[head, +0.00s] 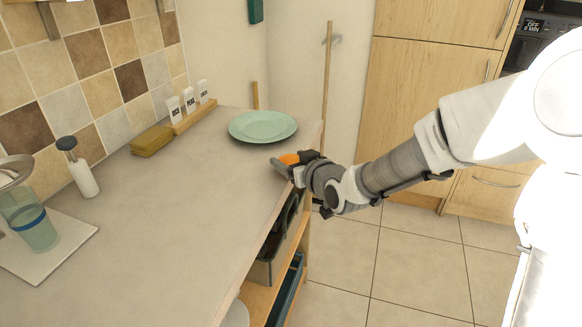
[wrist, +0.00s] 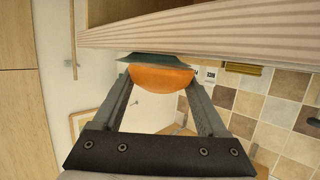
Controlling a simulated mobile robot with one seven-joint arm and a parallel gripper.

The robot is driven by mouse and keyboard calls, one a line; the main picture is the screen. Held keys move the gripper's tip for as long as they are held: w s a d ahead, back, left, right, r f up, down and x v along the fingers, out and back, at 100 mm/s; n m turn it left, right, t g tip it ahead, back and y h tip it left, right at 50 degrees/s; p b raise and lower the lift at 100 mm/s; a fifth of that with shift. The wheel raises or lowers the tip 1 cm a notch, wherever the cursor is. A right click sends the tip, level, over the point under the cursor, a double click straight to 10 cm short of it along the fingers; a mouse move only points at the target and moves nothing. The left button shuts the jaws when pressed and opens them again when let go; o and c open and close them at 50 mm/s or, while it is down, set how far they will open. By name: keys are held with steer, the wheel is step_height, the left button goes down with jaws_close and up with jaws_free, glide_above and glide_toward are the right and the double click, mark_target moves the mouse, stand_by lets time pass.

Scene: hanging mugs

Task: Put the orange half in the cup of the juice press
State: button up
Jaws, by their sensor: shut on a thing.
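My gripper (head: 285,164) is over the counter's right edge, in front of the green plate (head: 262,126). It is shut on the orange half (head: 290,159). In the wrist view, the orange half (wrist: 160,79) sits between the two fingers of my gripper (wrist: 161,84), its rounded skin toward the camera. The plate's rim (wrist: 150,59) shows just beyond it. The inside of the cup is hard to make out.
A grey-topped white bottle (head: 84,180) stands on the counter (head: 165,225) behind the press. The middle of the counter is clear. Open shelves are below its edge.

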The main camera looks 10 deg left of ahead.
steer(key=shift+f, duration=0.45)
steer(key=shift+f, duration=0.2)
steer(key=o, duration=1.5)
